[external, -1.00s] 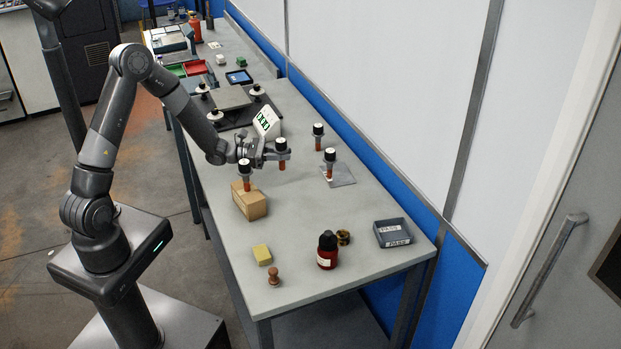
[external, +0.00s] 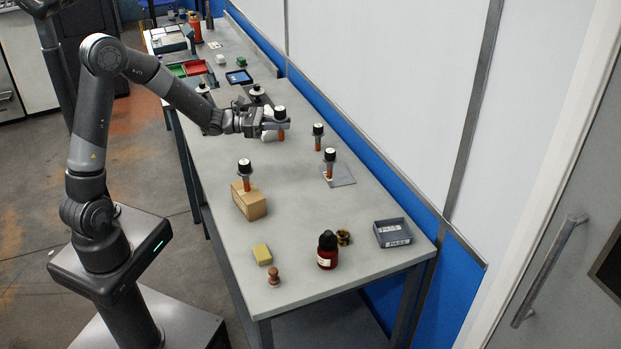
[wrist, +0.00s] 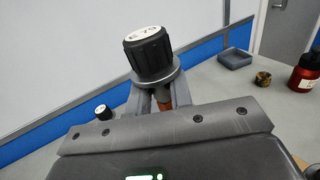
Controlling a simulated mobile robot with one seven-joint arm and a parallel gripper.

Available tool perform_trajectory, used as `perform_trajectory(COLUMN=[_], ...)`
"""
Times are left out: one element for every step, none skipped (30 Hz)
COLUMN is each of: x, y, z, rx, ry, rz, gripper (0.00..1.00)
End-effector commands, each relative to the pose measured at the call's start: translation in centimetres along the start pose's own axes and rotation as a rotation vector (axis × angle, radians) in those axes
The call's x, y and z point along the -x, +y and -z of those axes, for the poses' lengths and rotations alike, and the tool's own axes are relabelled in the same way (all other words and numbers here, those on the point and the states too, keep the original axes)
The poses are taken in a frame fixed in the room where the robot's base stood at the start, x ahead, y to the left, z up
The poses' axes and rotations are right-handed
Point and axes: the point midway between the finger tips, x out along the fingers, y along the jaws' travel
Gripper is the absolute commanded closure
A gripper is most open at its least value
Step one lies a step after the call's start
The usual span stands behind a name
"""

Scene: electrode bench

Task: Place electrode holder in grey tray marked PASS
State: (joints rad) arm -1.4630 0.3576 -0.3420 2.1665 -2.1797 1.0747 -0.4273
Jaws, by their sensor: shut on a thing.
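My gripper (external: 272,124) is shut on an electrode holder (external: 280,114) with a black knob, a white top and an orange-brown shaft. It is held upright above the bench. In the wrist view the held electrode holder (wrist: 150,50) has a label that looks like "E 79", and the fingers (wrist: 160,98) close around its shaft. The grey tray marked PASS (external: 396,241) is at the near right corner of the bench. It also shows in the wrist view (wrist: 236,62), and it looks empty. My gripper is far from the tray, behind and left of it.
A red bottle (external: 327,253), a brass-coloured ring (external: 344,237), a yellow block (external: 262,255) and a wooden knob (external: 274,276) are near the front.

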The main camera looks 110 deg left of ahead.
Motion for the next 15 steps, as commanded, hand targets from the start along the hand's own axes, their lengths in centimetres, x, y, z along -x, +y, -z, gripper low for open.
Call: perform_trajectory(x=[-1.2, -1.8, -2.5, -3.1, -3.7, -4.6, -5.2, -6.0, -7.1, -8.0, -8.9, -10.1, -11.2, -12.1, -13.5], y=[-0.8, -1.1, -1.4, -1.8, -2.1, -2.6, -3.1, -3.6, -4.3, -5.0, -5.7, -6.8, -7.6, -8.5, -9.8], z=[0.2, 0.2, 0.2, 0.2, 0.2, 0.1, 0.2, 0.2, 0.1, 0.1, 0.1, 0.1, 0.0, 0.1, 0.1], rx=[0.001, 0.001, 0.0, -0.001, -0.002, -0.003, -0.003, -0.004, -0.006, -0.007, -0.008, -0.008, -0.009, -0.009, -0.01], ry=[0.0, 0.001, 0.0, -0.001, -0.001, -0.001, -0.001, -0.001, -0.002, -0.002, -0.002, -0.003, -0.004, -0.003, -0.004], rz=[0.018, 0.025, 0.034, 0.041, 0.049, 0.059, 0.068, 0.078, 0.092, 0.104, 0.115, 0.131, 0.145, 0.158, 0.177], gripper=[1.0, 1.0, 1.0, 1.0, 1.0, 1.0, 1.0, 1.0, 1.0, 1.0, 1.0, 1.0, 1.0, 1.0, 1.0])
